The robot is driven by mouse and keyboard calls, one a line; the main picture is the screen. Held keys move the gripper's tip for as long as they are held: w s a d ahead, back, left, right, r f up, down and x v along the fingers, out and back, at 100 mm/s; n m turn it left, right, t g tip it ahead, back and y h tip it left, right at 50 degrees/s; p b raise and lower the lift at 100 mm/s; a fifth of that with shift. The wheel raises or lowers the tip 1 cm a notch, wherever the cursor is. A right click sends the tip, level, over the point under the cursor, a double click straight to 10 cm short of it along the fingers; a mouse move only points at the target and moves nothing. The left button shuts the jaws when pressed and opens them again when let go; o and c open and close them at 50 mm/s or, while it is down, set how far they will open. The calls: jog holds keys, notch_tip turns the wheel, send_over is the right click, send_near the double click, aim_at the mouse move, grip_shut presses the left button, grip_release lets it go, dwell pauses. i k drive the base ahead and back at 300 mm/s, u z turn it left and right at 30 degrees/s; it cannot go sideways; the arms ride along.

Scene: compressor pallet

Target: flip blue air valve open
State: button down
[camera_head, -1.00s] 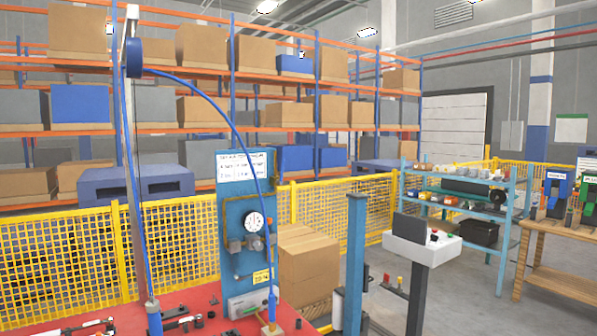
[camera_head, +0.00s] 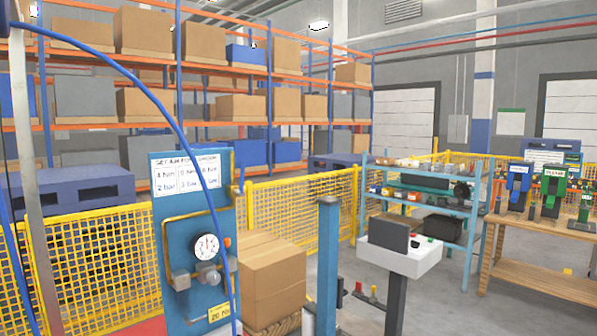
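A blue panel (camera_head: 170,220) stands left of centre with a white sign (camera_head: 186,174) on top and a round white gauge (camera_head: 206,247) with a red needle. A brass pipe (camera_head: 167,240) runs along it, with grey metal fittings (camera_head: 180,281) below the gauge. A blue hose (camera_head: 160,105) arcs from the upper left down across the panel. I cannot make out a blue valve handle clearly, so whether the valve is open or shut cannot be told. My gripper is not in view.
A cardboard box (camera_head: 272,285) sits right of the panel, then a blue post (camera_head: 327,260) and a grey-white control stand (camera_head: 401,256). A yellow mesh fence (camera_head: 105,265) runs behind. A blue shelf (camera_head: 420,205) and wooden bench (camera_head: 540,270) stand right, with open floor between.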

aim_at(240, 192)
jog(key=z, duration=0.1)
jog(key=i, duration=0.8)
jog(key=u, duration=0.8)
jog(key=i, duration=0.75)
jog(key=u, duration=0.7)
